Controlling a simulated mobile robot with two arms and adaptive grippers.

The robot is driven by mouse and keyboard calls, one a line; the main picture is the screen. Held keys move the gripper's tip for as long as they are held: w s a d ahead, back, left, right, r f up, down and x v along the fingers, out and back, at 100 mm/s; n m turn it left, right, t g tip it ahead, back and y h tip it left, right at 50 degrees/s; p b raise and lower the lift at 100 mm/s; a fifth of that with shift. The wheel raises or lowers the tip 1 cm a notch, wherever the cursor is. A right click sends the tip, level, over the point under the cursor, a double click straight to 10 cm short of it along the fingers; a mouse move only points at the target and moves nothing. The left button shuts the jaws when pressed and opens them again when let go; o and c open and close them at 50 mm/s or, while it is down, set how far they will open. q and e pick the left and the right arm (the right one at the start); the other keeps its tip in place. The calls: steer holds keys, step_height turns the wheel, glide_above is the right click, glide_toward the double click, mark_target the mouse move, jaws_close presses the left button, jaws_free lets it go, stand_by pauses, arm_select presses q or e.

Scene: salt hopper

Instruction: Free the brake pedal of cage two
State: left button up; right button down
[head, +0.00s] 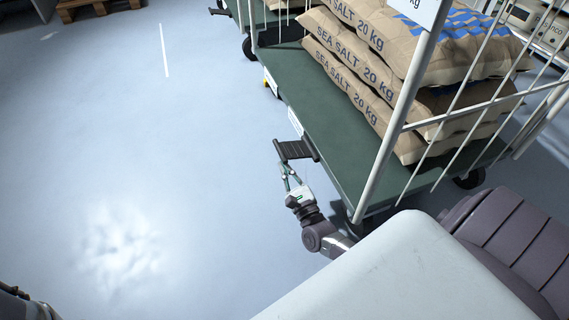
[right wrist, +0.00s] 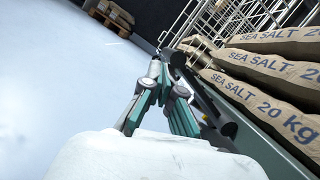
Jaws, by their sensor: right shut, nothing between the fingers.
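The cage trolley (head: 325,125) has a green deck, white bars and stacked salt sacks (head: 365,85). A white sign (head: 425,10) is cut off at the top, so I cannot read a cage number. A black ribbed brake pedal (head: 295,150) sticks out from the deck's left side. My right gripper (head: 290,174) is at the pedal's near edge, its fingers pointing at it, shut with nothing between them. In the right wrist view the fingertips (right wrist: 167,82) lie beside the dark pedal (right wrist: 176,62); contact is unclear. My left gripper's fingers are not visible.
Another green-decked trolley (head: 284,17) stands beyond, at the top. A wooden pallet (head: 98,8) is at the top left. The pale blue floor (head: 120,150) left of the trolley is clear. A device (head: 530,15) stands at the top right.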

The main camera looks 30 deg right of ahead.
steer(key=v, duration=1)
steer(key=shift+f, duration=0.15)
